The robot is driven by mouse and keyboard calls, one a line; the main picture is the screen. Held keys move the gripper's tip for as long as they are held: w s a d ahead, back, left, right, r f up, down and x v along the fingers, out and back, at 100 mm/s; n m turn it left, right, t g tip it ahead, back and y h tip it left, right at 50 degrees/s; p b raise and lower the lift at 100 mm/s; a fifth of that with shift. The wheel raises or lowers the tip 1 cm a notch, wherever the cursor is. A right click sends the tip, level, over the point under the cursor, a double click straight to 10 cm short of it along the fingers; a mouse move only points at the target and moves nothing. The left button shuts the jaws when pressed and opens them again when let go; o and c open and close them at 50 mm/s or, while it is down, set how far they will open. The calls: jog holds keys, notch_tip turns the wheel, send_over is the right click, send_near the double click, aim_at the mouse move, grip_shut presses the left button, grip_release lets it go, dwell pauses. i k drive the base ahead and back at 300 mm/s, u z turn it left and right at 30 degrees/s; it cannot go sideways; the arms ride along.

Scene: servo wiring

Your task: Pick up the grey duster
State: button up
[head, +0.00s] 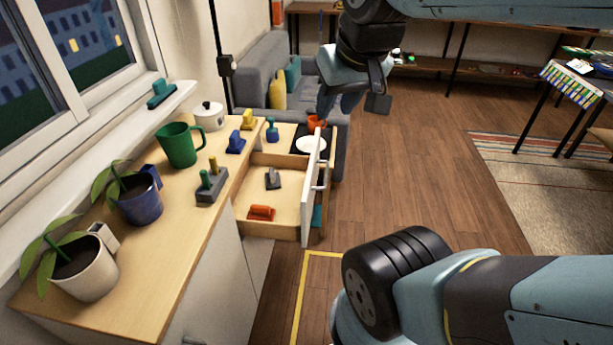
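A small grey object with an upright grip, which looks like the grey duster (273,180), lies in the open drawer (288,166) of the counter. It is in the drawer's middle, behind a red-orange duster-like block (261,213). My gripper (352,104) hangs in the upper middle of the head view, to the right of and above the drawer. It is well apart from the grey duster. Its fingertips are small and dark here, so I cannot tell whether it is open or shut. I see nothing held in it.
The counter (160,255) carries potted plants, a green mug (180,144), a grey block with pegs (211,187), and blue and yellow objects. The drawer's white front (312,195) stands out over the floor. A white plate (311,145) lies beyond.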

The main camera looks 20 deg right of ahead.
aim_at(273, 181)
jog(key=u, duration=0.85)
jog(key=k, duration=0.85)
jog(key=z, duration=0.95)
jog(key=i, duration=0.55)
jog(key=u, duration=0.1)
